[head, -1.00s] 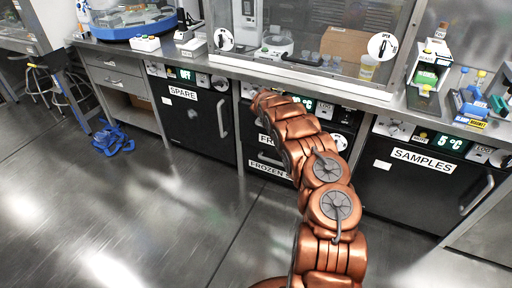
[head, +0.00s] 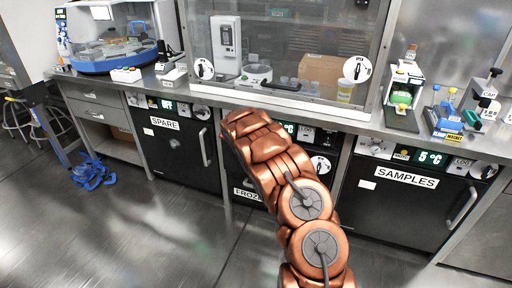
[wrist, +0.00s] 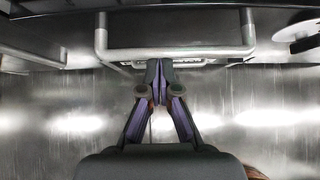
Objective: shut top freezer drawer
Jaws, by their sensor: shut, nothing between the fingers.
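The freezer (head: 245,191) stands under the counter between the SPARE and SAMPLES units. My copper arm covers most of its front, and only part of a FROZEN label and its top panel show. I cannot tell from the head view how far the top drawer is open. In the wrist view a grey metal bar handle (wrist: 215,51) crosses a dark drawer front (wrist: 75,30). My gripper (wrist: 159,64) is shut and empty, its tips together at the middle of the bar. I cannot tell whether they touch it. In the head view my gripper is hidden behind the arm.
The SPARE unit (head: 176,150) and the SAMPLES unit (head: 400,205) flank the freezer, both with closed fronts. The counter edge (head: 290,107) runs above. The floor in front is clear.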

